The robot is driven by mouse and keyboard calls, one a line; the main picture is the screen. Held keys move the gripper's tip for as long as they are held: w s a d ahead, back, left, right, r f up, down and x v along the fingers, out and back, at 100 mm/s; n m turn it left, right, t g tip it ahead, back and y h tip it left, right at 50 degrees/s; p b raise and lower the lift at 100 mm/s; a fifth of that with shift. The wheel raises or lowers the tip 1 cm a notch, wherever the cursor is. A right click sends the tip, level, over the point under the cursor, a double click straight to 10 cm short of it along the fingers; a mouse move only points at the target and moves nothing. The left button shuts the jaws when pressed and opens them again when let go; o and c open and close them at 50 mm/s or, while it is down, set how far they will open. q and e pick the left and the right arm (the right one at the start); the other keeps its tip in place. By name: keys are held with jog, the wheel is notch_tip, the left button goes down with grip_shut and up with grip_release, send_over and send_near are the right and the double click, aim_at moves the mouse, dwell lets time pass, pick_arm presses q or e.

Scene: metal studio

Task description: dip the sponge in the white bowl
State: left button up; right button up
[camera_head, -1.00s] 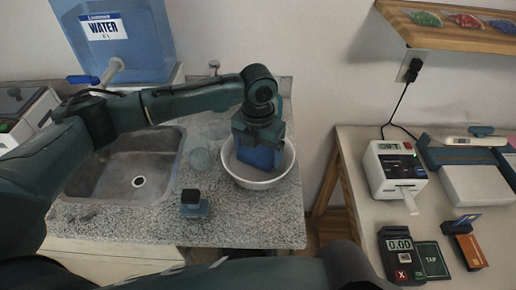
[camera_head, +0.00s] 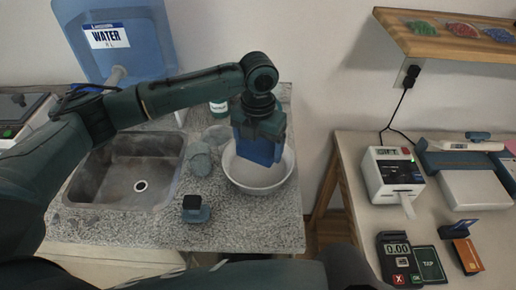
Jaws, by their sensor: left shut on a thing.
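The white bowl (camera_head: 262,188) stands on the granite counter, right of the sink. My left gripper (camera_head: 259,136) comes down from above and is shut on the blue sponge (camera_head: 259,152). The sponge hangs upright over the bowl, its lower edge inside the bowl's outline. I cannot tell whether it touches the bowl's bottom. The gripper and sponge hide the back part of the bowl. My right gripper is out of view; only a dark arm link of mine shows along the bottom edge.
A sink (camera_head: 127,170) lies left of the bowl. Clear glasses (camera_head: 201,158) and a small dark-topped block (camera_head: 196,208) stand between them. A blue water container (camera_head: 118,40) is behind. A side table (camera_head: 361,229) with a label printer (camera_head: 392,172) is right, across a gap.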

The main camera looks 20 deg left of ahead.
pick_arm(q)
jog(key=shift+r, duration=1.9)
dwell(0.5)
dwell(0.5)
jog(key=shift+r, duration=0.15)
dwell(1.3)
jog(key=shift+r, duration=1.85)
